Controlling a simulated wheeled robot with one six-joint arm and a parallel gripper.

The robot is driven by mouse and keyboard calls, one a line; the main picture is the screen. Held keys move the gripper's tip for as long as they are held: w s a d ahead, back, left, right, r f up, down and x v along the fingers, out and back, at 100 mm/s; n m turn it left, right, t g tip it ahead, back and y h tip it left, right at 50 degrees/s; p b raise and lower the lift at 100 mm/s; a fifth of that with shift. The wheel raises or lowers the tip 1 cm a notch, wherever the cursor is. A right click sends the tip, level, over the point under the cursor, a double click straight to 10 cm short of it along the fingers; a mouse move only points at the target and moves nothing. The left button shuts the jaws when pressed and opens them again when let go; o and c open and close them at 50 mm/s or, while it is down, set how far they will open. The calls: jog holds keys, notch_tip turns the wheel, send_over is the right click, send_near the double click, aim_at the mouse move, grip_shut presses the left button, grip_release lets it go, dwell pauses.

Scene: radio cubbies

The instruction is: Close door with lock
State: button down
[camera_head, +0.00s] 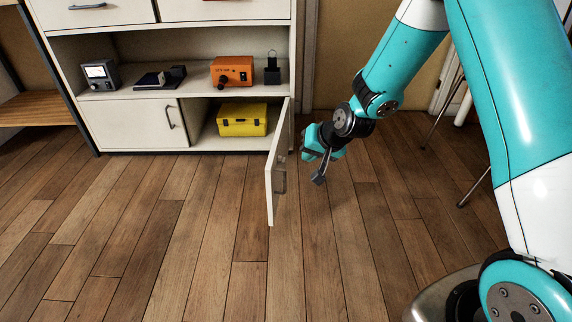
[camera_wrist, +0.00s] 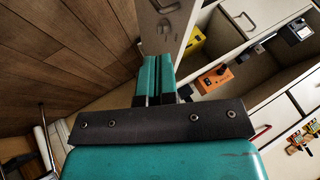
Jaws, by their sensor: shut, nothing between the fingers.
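The white cabinet door (camera_head: 270,185) stands wide open at the lower right of the cabinet, jutting towards me. A grey metal fitting (camera_head: 280,176) is on its right face. The door also shows in the wrist view (camera_wrist: 178,32), just beyond my fingertips. A black padlock-shaped object (camera_head: 272,68) stands on the shelf above, right of an orange device. My gripper (camera_wrist: 158,62) is shut and empty, on the right side of the door. I cannot tell whether it touches the door. In the head view, my wrist partly hides the gripper.
A yellow case (camera_head: 242,120) sits inside the open compartment. The orange device (camera_head: 231,71), a dark blue-black item (camera_head: 161,77) and a grey meter (camera_head: 100,75) stand on the shelf. The left lower door (camera_head: 135,124) is closed. Wooden floor (camera_head: 180,240) before the cabinet is clear.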

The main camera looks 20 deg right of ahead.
aim_at(273, 169)
jog(key=b+x, duration=0.2)
jog(key=x, duration=0.1)
jog(key=a+b+x, duration=0.1)
jog(key=b+x, duration=0.2)
jog(key=x, duration=0.1)
jog(key=a+r+b+x, duration=0.1)
jog(key=b+x, duration=0.1)
jog(key=x, duration=0.2)
jog(key=shift+w, duration=0.15)
jog(key=shift+w+a+r+b, duration=0.25)
jog(key=shift+a+b, duration=0.15)
jog(key=shift+a, duration=0.1)
